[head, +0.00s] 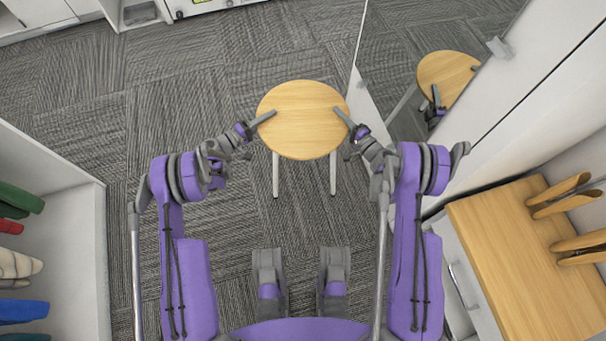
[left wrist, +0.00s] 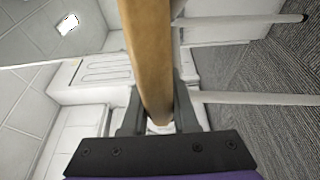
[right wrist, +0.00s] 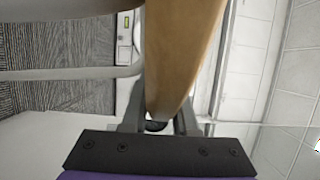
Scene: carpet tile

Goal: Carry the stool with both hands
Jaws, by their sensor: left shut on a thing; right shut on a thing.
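The stool (head: 301,112) has a round light-wood seat and pale legs, and it is in front of me in the head view. My left gripper (head: 262,120) is shut on the left edge of the seat, and my right gripper (head: 345,117) is shut on its right edge. In the left wrist view the seat edge (left wrist: 148,60) stands between the fingers (left wrist: 157,115), with pale legs to the right. In the right wrist view the seat edge (right wrist: 180,60) is between the fingers (right wrist: 160,118), with a pale leg to the left. I cannot tell whether the leg ends touch the floor.
A mirror panel (head: 400,110) just right of the stool reflects it. A wood-topped cabinet (head: 520,265) with wooden-handled items is at the lower right. A white shelf unit (head: 75,250) with shoes is at the left. The grey carpet (head: 150,110) left of the stool is clear.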

